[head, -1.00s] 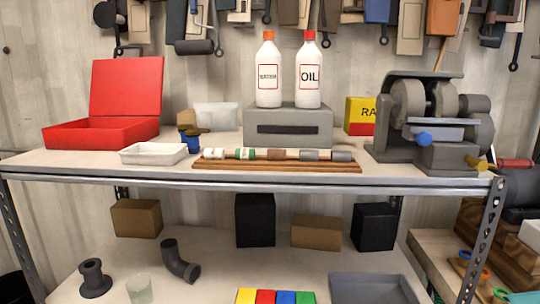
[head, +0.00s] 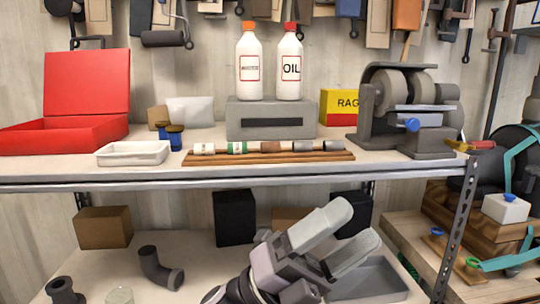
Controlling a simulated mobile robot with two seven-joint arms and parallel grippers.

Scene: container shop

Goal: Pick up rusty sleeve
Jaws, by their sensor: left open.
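The rusty sleeve (head: 271,147) is a short brown cylinder in the middle of a row of sleeves. My right gripper is not in view.
A white tray (head: 133,154) and blue jars (head: 176,136) stand left of the rack. A grey box (head: 242,121) with two bottles stands behind it, and a bench grinder (head: 412,112) to the right. The shelf's metal front edge (head: 230,180) runs between my gripper and the rack.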

